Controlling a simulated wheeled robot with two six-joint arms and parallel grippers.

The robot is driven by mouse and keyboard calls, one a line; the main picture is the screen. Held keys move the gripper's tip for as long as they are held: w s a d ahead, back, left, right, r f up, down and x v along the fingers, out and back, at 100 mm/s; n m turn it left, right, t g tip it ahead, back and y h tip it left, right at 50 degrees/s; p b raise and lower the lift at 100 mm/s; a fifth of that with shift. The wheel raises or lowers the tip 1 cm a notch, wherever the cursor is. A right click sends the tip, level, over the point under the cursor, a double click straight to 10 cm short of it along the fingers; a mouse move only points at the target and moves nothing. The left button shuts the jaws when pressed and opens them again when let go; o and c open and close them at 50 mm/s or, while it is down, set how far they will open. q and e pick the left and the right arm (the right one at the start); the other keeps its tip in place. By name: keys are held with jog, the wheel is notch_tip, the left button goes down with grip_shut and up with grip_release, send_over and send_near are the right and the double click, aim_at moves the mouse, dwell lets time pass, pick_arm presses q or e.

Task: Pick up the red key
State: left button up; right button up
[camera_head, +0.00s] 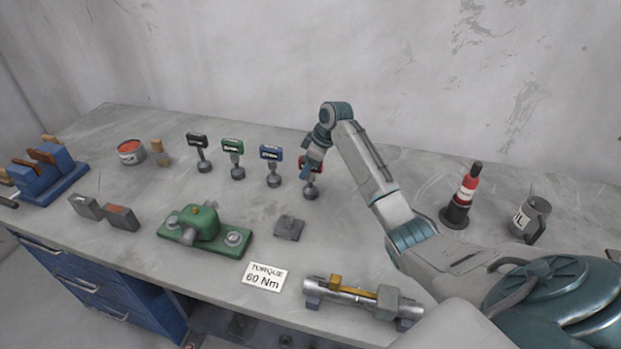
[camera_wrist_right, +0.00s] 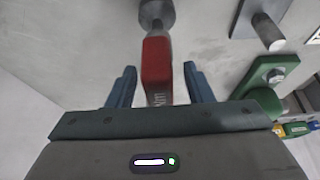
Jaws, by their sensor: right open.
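The red key (camera_head: 318,165) stands upright on the bench at the right end of a row of similar keys, its head partly hidden by my right gripper. In the right wrist view the red key (camera_wrist_right: 157,70) lies between the two blue fingers, with a gap on each side. My right gripper (camera_head: 308,170) is open around the red head; it also shows in the wrist view (camera_wrist_right: 157,88). My left gripper is not in view.
Blue (camera_head: 271,154), green (camera_head: 233,146) and black (camera_head: 197,141) keys stand left of it. A green device (camera_head: 203,228), a small grey block (camera_head: 289,227) and a torque sign (camera_head: 264,277) lie in front. A red-and-black bottle (camera_head: 463,196) and a jug (camera_head: 530,219) stand right.

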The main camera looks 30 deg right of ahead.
grip_shut()
jog(key=shift+r, duration=0.15)
jog(key=shift+r+b, duration=0.55)
jog(key=shift+s+r+b, duration=0.2)
jog(key=shift+r+b, duration=0.45)
jog(key=shift+r, duration=0.35)
jog(key=s+a+r+b, duration=0.1)
jog(key=s+a+b, duration=0.1)
jog(key=s, duration=0.5)
jog(key=s+a+b, duration=0.2)
jog(key=s, duration=0.6)
jog(key=shift+a+r, duration=0.2)
jog(key=shift+r, duration=0.2)
